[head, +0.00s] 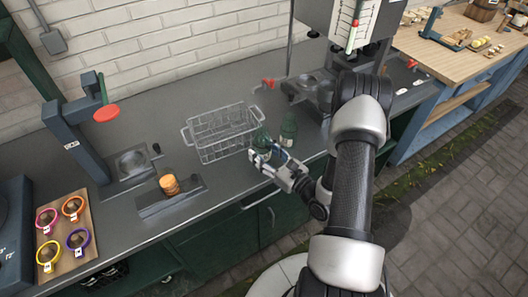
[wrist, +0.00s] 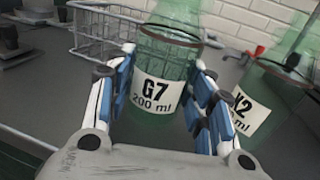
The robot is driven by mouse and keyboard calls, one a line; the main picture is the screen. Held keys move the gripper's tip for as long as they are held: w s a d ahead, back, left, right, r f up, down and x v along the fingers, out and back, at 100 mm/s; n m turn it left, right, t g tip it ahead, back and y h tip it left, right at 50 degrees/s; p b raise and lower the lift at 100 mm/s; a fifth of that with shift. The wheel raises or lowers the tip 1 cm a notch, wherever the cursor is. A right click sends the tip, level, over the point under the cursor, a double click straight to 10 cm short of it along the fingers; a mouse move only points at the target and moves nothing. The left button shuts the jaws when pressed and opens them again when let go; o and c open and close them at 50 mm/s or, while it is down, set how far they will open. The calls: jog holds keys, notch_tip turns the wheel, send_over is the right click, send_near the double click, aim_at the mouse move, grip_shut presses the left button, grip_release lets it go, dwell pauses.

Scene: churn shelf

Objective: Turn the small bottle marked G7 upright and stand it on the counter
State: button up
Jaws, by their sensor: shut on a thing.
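The small green glass bottle marked G7 (wrist: 172,58), with a white "G7 200 ml" label, is between the blue-padded fingers of my gripper (wrist: 163,98) in the wrist view. The fingers are shut on its sides. Its label reads right way up, and the bottle looks near upright with a slight lean in that view. In the head view the bottle (head: 261,138) is near the counter's (head: 225,182) front edge, partly hidden by my gripper (head: 267,157). I cannot tell whether its base touches the counter.
A second green bottle (head: 289,130), its label ending in 2 (wrist: 249,109), stands close to the right. A wire basket (head: 204,151) is just behind and left. An orange-topped jar (head: 169,184) sits farther left. Counter between jar and gripper is clear.

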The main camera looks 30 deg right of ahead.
jog(key=o, duration=1.1)
jog(key=shift+c, duration=0.3)
jog(key=shift+c, duration=0.9)
jog(key=shift+o, duration=0.3)
jog(key=o, duration=0.3)
